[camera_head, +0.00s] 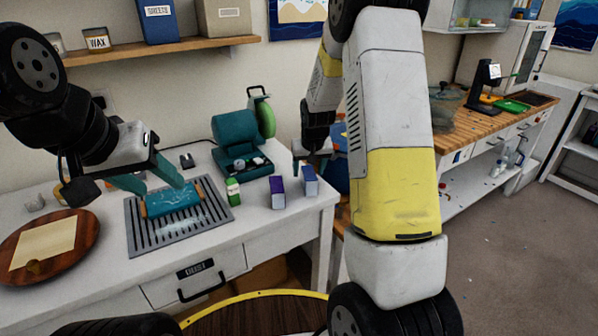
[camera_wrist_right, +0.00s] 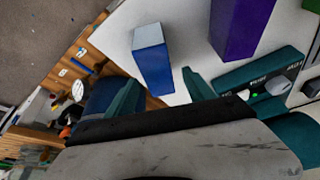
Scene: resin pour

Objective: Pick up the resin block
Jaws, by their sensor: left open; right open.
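A teal block (camera_head: 172,201) with wooden strips at both ends lies on a grey slotted rack (camera_head: 135,244); it may be the resin block. My left gripper (camera_head: 164,188) is open and empty, just above the teal block. My right gripper (camera_head: 312,163) is open behind the blue block. In the right wrist view, the blue block (camera_wrist_right: 154,68) stands just beyond the open fingertips (camera_wrist_right: 161,80).
A teal machine (camera_head: 241,150) stands behind. A round wooden board (camera_head: 82,252) with a pale sheet is at left. My right arm hides part of the table's right side. A wooden-topped counter (camera_head: 475,122) stands at right.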

